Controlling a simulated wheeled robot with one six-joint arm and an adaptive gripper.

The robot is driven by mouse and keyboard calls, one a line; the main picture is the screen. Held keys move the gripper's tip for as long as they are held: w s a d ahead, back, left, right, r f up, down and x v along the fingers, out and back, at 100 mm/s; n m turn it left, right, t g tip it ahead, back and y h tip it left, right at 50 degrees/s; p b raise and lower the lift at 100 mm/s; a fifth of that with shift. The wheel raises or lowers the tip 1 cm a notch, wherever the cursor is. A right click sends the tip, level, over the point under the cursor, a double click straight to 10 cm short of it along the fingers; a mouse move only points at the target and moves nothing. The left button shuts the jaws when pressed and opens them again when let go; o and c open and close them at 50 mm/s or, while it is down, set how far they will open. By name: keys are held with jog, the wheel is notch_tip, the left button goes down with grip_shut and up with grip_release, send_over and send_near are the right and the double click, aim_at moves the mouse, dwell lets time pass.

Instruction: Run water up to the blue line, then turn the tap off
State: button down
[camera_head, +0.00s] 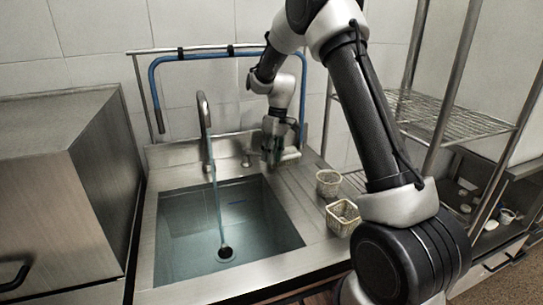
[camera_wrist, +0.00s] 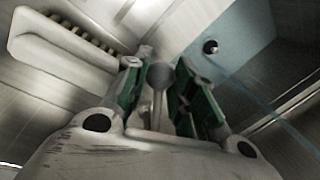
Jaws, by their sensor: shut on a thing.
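The steel sink (camera_head: 172,240) has a bluish basin with a dark drain (camera_head: 225,253), which also shows in the wrist view (camera_wrist: 210,46). The tall curved tap (camera_head: 204,125) runs a thin stream of water (camera_head: 217,205) into the basin. The basin looks bluish, but I cannot tell the water level, and I cannot make out a clear blue line. My gripper (camera_head: 270,155) is behind the basin, right of the spout. In the wrist view its green-padded fingers (camera_wrist: 160,95) are shut on a round metal tap knob (camera_wrist: 160,75) on a stem.
A pale brush-like thing (camera_wrist: 65,42) lies close beside the fingers. Two small perforated baskets (camera_head: 328,183) (camera_head: 342,219) stand on the right drainboard. A wire rack (camera_head: 450,118) stands at the right, a steel cabinet (camera_head: 70,190) at the left. A blue hose (camera_head: 195,57) hangs behind.

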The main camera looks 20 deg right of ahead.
jog(key=c, duration=1.1)
grip_release()
jog(key=shift+c, duration=0.2)
jog(key=shift+r, duration=0.1)
notch_tip(320, 180, up, 12)
jog(key=w+d, duration=0.1)
jog(key=d, duration=0.1)
